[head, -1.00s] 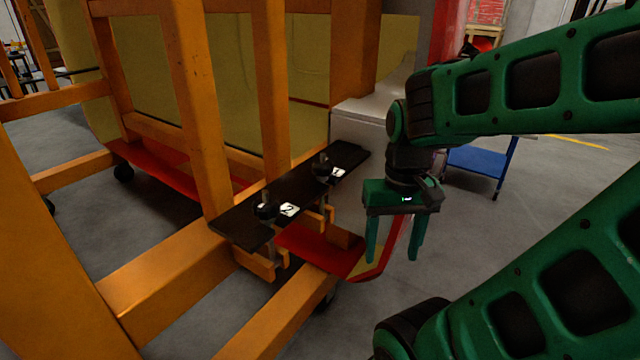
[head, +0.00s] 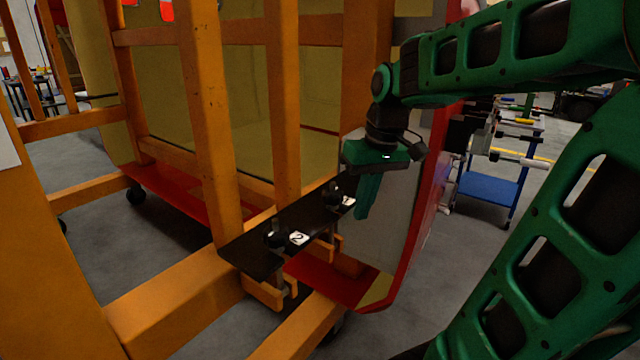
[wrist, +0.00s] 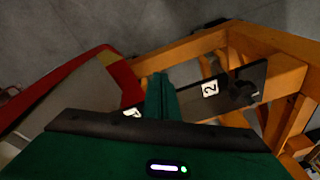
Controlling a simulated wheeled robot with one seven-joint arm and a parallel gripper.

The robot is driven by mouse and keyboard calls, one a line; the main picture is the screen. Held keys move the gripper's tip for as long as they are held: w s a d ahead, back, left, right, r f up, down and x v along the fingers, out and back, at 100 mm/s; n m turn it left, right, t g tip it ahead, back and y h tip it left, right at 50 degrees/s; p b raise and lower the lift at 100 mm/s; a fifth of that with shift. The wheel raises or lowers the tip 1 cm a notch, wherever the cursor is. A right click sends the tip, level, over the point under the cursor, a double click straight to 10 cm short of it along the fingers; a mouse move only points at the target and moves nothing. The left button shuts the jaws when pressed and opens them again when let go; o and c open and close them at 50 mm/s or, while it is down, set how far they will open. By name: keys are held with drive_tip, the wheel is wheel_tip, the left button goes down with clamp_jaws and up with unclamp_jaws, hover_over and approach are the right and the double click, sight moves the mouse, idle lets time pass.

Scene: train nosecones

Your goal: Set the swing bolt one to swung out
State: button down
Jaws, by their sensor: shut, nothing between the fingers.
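Swing bolt one (head: 333,192) is a dark knob at the right end of a black plate (head: 252,258), beside a white label marked 1 (head: 348,202). A second dark knob (head: 276,235) with a label marked 2 (head: 298,238) sits farther left; it also shows in the wrist view (wrist: 240,93). My green gripper (head: 366,198) is shut and empty, pointing down just right of label 1. In the wrist view its fingers (wrist: 161,95) reach over the plate, and only part of label 1 (wrist: 132,113) shows. Bolt one is hidden there by my gripper.
An orange frame (head: 210,120) stands around the plate, with posts close on the left and behind. A grey and red nosecone edge (head: 422,200) is right of my gripper. A blue cart (head: 490,188) stands farther right on open grey floor.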

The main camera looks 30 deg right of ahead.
drive_tip(key=w+r+n+t, duration=0.1)
drive_tip(key=w+r+n, duration=0.2)
drive_tip(key=w, duration=0.5)
drive_tip(key=w+r+n, duration=0.3)
drive_tip(key=w+r, duration=0.3)
drive_tip(key=w, duration=0.2)
drive_tip(key=shift+w+t+y, duration=0.2)
drive_tip(key=shift+t+y, duration=0.1)
drive_tip(key=shift+t, duration=0.1)
drive_tip(key=shift+a, duration=0.1)
drive_tip(key=x, duration=0.9)
drive_tip(key=shift+a+f, duration=0.1)
drive_tip(key=shift+f, duration=0.05)
drive_tip(key=shift+s+f, duration=0.1)
drive_tip(key=shift+f, duration=0.2)
drive_tip(key=shift+s+d, duration=0.35)
drive_tip(key=shift+s, duration=0.5)
drive_tip(key=shift+s+d, duration=0.35)
drive_tip(key=shift+s, duration=0.5)
drive_tip(key=shift+r, duration=0.1)
